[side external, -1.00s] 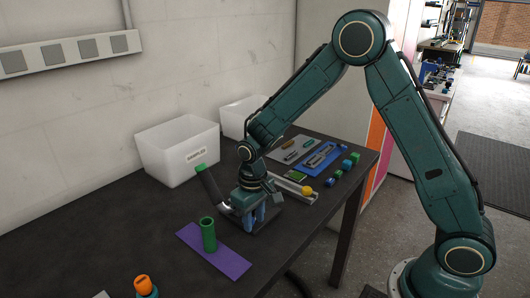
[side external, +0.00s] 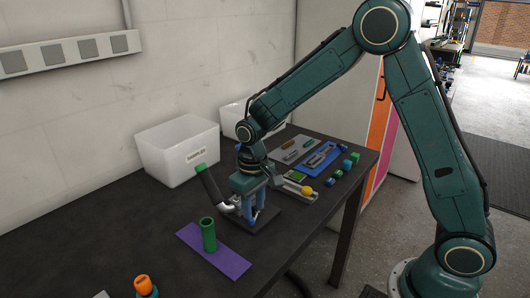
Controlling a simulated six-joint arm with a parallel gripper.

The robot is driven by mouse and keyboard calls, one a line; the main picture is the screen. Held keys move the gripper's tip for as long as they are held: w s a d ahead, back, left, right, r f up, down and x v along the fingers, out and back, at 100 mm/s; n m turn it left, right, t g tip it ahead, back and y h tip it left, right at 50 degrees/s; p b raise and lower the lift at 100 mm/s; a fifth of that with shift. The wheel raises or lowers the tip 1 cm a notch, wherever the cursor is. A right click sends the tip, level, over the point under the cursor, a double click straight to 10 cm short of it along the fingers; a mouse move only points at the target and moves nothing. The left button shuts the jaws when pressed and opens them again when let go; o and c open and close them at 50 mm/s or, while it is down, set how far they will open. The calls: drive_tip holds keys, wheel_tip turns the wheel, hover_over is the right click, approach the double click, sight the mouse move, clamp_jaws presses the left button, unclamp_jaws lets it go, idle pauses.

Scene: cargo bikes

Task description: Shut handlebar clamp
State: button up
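The handlebar fixture stands on a dark base plate (side external: 268,220) on the table. Its dark handlebar tube with a green end (side external: 206,181) slants up to the left, joined to a silver fitting (side external: 227,207). My gripper (side external: 254,213) is above the base plate, just right of the silver fitting, pointing down. Its two blue fingers stand apart, and I see nothing clearly held between them. The clamp itself is small and partly hidden by the fingers, so I cannot tell whether it is open or shut.
A purple mat (side external: 228,263) with an upright green tube (side external: 208,235) lies in front. A white labelled bin (side external: 177,151) stands behind. A tray with a yellow knob (side external: 307,191), a blue tray (side external: 322,157) and several small blocks are at right. An orange-topped item (side external: 143,283) stands near the front.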

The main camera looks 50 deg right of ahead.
drive_tip(key=shift+r, duration=1.3)
drive_tip(key=shift+r, duration=0.1)
drive_tip(key=s+d+r+t, duration=0.3)
drive_tip(key=s+r, duration=0.8)
drive_tip(key=r, duration=0.2)
drive_tip(key=s+d+r+t, duration=0.1)
drive_tip(key=s+r+t, duration=0.1)
drive_tip(key=s, duration=1.1)
drive_tip(key=shift+s+d+r+t, duration=0.2)
drive_tip(key=shift+d+r+t, duration=0.1)
drive_tip(key=shift+r, duration=0.3)
idle(0.3)
